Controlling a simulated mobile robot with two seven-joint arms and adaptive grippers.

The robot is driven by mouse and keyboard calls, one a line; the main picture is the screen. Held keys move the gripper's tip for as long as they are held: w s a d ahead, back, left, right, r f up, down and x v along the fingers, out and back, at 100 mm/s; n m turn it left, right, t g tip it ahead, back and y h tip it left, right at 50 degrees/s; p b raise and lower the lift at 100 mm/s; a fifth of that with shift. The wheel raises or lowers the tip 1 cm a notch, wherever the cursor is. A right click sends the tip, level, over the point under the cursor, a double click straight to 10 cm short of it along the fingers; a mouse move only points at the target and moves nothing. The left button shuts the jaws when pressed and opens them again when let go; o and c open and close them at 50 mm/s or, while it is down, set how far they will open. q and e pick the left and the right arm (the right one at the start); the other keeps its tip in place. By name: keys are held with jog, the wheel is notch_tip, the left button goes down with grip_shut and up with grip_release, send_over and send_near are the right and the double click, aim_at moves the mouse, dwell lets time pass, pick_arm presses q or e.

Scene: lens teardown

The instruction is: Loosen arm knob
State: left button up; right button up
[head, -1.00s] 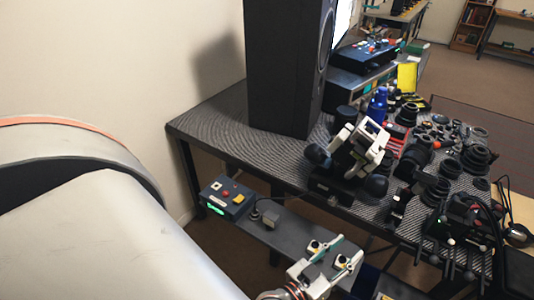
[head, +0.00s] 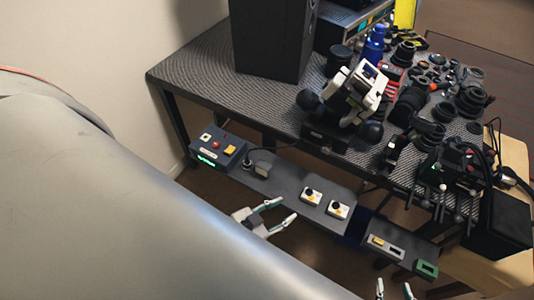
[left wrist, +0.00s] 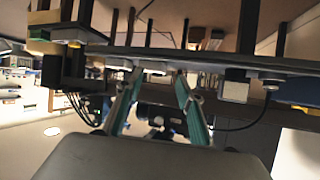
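A white and black jointed device (head: 355,95) stands near the front edge of the table. A round black knob (head: 308,100) shows on its left and another (head: 371,131) at its lower right. I cannot tell which is the arm knob. My left gripper (head: 288,209) is open and empty, below and left of the device, in front of the lower shelf. Its parted fingers also show in the left wrist view (left wrist: 156,78). My right gripper (head: 394,288) is at the bottom edge, its fingertips apart; the rest of it is cut off.
A tall black speaker (head: 272,40) stands behind. Lens parts (head: 440,100) crowd the table's right side. Bare tabletop (head: 200,75) lies at left.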

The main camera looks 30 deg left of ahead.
pick_arm(q)
jog(key=shift+s+a+f+g+y, duration=0.15)
jog(key=shift+s+a+f, duration=0.2)
jog(key=shift+a, duration=0.3)
jog(key=shift+s+a+f+g+y, duration=0.2)
jog(key=shift+s+a, duration=0.1)
jog(key=shift+a, duration=0.3)
pick_arm(e)
jog(key=shift+w+a, duration=0.45)
jog(key=shift+a, duration=0.05)
pick_arm(q)
jog(key=shift+s+a+f+g+y, duration=0.25)
jog(key=shift+s+a+f, duration=0.3)
jog(key=shift+s+a, duration=0.3)
